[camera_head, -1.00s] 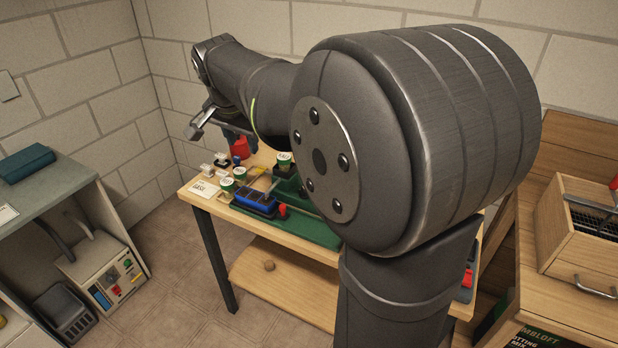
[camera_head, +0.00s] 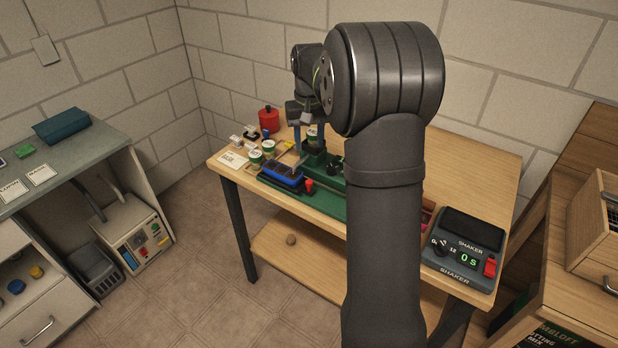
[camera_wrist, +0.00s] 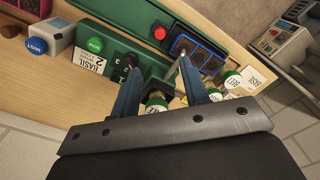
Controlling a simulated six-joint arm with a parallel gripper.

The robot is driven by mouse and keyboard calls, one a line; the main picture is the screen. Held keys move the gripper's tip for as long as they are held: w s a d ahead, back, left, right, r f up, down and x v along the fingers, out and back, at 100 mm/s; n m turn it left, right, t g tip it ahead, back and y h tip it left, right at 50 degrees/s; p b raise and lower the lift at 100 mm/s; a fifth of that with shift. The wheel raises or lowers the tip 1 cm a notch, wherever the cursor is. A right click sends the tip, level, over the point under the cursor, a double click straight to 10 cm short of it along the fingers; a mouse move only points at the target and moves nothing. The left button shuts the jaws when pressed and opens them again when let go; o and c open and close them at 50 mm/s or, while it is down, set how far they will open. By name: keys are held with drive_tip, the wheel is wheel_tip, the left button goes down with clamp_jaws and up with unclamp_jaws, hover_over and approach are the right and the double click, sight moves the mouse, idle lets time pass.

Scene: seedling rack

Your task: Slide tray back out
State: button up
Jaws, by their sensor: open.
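A black tray with a blue rim (camera_head: 281,176) sits at the left end of a green base (camera_head: 322,199) on the wooden table. In the wrist view the blue-rimmed tray (camera_wrist: 203,52) lies beyond my right finger, with dark cells inside. My gripper (camera_wrist: 160,82) is open, its two blue fingers apart, with a jar and a metal bar showing between or behind them. In the head view my gripper (camera_head: 302,116) is above the back of the green base, behind the tray. I cannot tell whether a finger touches anything.
Green-lidded jars (camera_head: 255,157) stand left of the tray by a white label card (camera_head: 232,160). A red canister (camera_head: 268,120) stands behind. A red knob (camera_head: 309,185) is at the tray's right. A shaker (camera_head: 463,249) occupies the table's right end. A green box labelled BASIL 2 (camera_wrist: 99,49) is nearby.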

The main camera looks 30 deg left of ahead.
sight(309, 181)
wheel_tip(309, 181, down, 14)
drive_tip(key=shift+r, duration=0.2)
drive_tip(key=shift+c, duration=0.2)
clamp_jaws()
